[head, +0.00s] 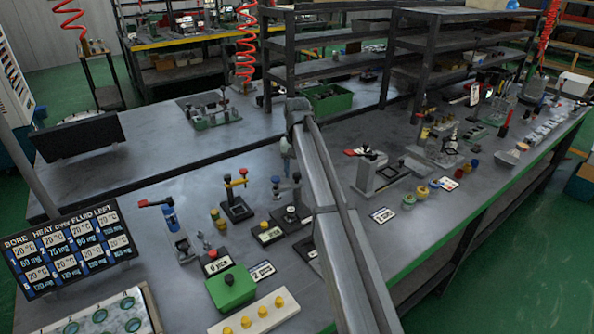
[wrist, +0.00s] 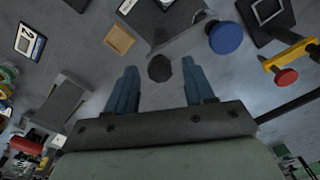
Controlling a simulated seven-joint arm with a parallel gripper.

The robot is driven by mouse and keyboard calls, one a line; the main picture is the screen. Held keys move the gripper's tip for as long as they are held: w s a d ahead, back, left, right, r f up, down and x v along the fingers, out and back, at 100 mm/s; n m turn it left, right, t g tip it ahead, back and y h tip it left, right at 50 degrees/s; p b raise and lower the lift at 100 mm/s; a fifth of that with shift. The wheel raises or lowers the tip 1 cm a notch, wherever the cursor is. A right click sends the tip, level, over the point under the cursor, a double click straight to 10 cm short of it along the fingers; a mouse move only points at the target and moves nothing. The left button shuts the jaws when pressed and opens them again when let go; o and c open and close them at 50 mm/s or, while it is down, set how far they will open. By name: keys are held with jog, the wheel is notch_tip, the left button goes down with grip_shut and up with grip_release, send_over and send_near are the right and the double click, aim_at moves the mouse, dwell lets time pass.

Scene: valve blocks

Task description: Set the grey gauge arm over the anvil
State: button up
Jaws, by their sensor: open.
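The grey gauge arm (wrist: 192,40) shows in the wrist view, running from a blue round cap (wrist: 226,37) to a black knob (wrist: 160,68). In the head view it stands on a dark base (head: 291,215), partly beside my arm. My gripper (wrist: 160,72) is open, with its two blue fingers on either side of the black knob in the wrist view. Whether the fingers are level with the knob or above it I cannot tell. I cannot clearly pick out the anvil; the base under the arm is small and partly covered.
A similar stand with a yellow arm (head: 236,184) is close by on the left; its red knob (wrist: 286,77) shows in the wrist view. A red-handled clamp (head: 172,220), a green block (head: 231,288) and a grey stand (head: 375,174) are around.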

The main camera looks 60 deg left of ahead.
jog(key=shift+f, duration=0.1)
jog(key=shift+c, duration=0.4)
grip_shut()
